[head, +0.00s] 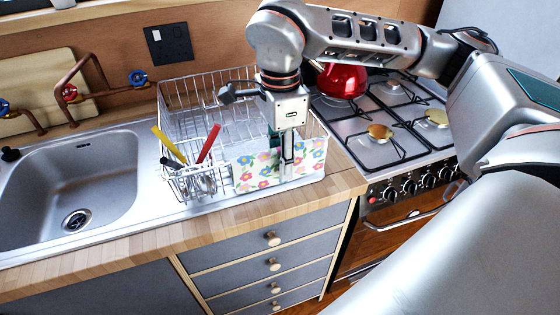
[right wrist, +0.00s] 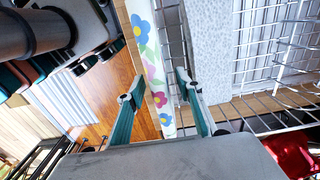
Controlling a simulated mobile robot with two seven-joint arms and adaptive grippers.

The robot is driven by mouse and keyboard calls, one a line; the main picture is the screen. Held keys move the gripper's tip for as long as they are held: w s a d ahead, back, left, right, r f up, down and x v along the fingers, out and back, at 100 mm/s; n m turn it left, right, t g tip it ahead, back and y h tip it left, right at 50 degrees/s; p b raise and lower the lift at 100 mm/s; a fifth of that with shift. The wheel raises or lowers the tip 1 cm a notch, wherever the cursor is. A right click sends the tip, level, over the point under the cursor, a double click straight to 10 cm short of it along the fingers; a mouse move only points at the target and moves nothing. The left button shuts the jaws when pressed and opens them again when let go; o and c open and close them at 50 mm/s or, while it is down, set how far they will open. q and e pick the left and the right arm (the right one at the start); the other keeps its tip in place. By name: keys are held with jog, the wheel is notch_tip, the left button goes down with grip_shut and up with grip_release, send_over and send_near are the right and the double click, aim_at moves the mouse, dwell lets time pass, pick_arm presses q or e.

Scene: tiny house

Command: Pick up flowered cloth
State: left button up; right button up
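The flowered cloth (head: 255,172), white with colored flowers, hangs over the front side of the wire dish rack (head: 190,100). My right gripper (head: 287,158) points down over the cloth's right half and hides a strip of it. In the right wrist view, the two fingers of my right gripper (right wrist: 160,90) are apart. The cloth (right wrist: 148,50) shows edge-on as a narrow strip between them, with a gap visible on each side. My left gripper is in neither view.
Utensils with red and yellow handles (head: 209,144) stand in the rack's holder, left of the cloth. The sink (head: 75,180) is at left. The stove (head: 385,140), with a red kettle (head: 342,82), is at right. Drawers (head: 270,240) are below the counter.

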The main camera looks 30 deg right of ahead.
jog(key=shift+f, duration=0.35)
jog(key=shift+c, duration=0.2)
grip_shut()
